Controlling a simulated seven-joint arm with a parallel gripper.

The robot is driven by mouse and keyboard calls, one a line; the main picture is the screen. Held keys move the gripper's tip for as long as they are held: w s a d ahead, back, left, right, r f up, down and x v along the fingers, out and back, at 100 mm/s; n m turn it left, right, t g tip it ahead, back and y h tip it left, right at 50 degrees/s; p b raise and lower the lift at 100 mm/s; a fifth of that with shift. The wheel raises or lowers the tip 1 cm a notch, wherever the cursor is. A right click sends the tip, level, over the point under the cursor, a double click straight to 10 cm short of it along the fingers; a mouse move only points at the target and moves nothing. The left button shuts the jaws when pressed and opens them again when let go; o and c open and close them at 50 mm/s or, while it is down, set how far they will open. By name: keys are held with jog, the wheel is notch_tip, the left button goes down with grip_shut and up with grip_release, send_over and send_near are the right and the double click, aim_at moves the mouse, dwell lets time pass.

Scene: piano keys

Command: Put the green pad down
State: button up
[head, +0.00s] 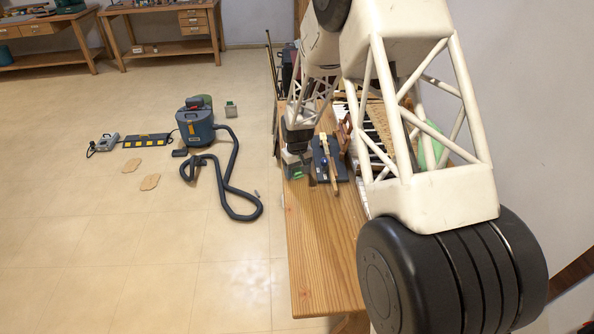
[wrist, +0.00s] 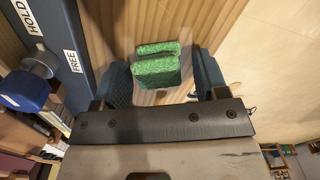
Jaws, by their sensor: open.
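The green pad (wrist: 157,72) shows in the wrist view as two rough green pieces close together, over the wooden tabletop. It lies between the two dark blue fingers of my gripper (wrist: 161,82), with a visible gap on each side. The jaws are open and not closed on the pad. In the head view my gripper (head: 295,158) is low over the left edge of the wooden table (head: 325,255). A bit of the green pad (head: 296,173) shows beneath it. Whether the pad's underside rests flat on the wood is hard to tell.
A dark board (wrist: 68,30) labelled HOLD and FREE, with a blue knob (wrist: 24,88), stands close beside my gripper. Piano keys (head: 373,140) lie to the right, partly behind my arm. The table's left edge is close by. The front tabletop is bare.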

aim_at(298, 170)
notch_tip(298, 170, up, 12)
dwell(0.7)
dwell(0.6)
jog(key=s+d+r+m+t, duration=0.1)
jog(key=s+d+r, duration=0.2)
jog(key=s+r, duration=0.7)
jog(key=s+d+r+m, duration=0.1)
jog(key=s+d+r, duration=0.3)
jog(key=s+r, duration=0.6)
jog(key=s+d+r+m+t, duration=0.1)
jog(key=s+d, duration=0.3)
jog(key=s, duration=2.5)
jog(key=shift+s+m+t, duration=0.3)
jog(key=shift+s+m, duration=0.05)
jog(key=shift+m, duration=0.55)
